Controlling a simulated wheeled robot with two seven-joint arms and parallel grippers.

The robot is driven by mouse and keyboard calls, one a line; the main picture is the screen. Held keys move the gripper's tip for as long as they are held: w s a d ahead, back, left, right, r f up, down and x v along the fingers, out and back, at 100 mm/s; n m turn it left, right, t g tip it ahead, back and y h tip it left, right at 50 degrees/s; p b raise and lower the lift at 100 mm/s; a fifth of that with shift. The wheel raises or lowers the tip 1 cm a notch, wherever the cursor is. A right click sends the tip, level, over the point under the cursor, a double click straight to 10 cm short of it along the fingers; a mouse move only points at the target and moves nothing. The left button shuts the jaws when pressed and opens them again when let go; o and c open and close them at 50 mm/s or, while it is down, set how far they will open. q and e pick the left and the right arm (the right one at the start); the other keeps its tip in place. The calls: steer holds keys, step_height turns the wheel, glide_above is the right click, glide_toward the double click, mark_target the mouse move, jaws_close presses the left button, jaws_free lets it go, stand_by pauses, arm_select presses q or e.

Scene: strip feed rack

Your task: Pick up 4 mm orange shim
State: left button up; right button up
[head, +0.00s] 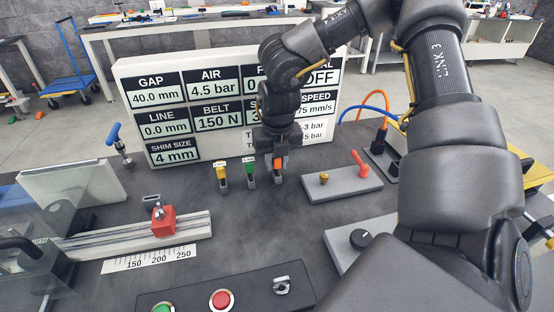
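An orange shim (278,163) stands at the right end of a short row on the dark bench, in a small grey holder (278,179). A green shim (250,169) and a yellow shim (221,172) stand in similar holders to its left. My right gripper (279,158) points down directly over the orange shim, with its fingertips at the shim's upper part. Whether the fingers are closed on it is too small to tell. The board behind reads shim size 4 mm. My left gripper is not in view.
The display board (160,115) stands close behind the shims. A grey block with a brass knob and red lever (340,183) is to the right. A red slider block (163,221) sits on a rail at left.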

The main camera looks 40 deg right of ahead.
jaws_close()
step_height(320, 180, up, 10)
stand_by(0.5)
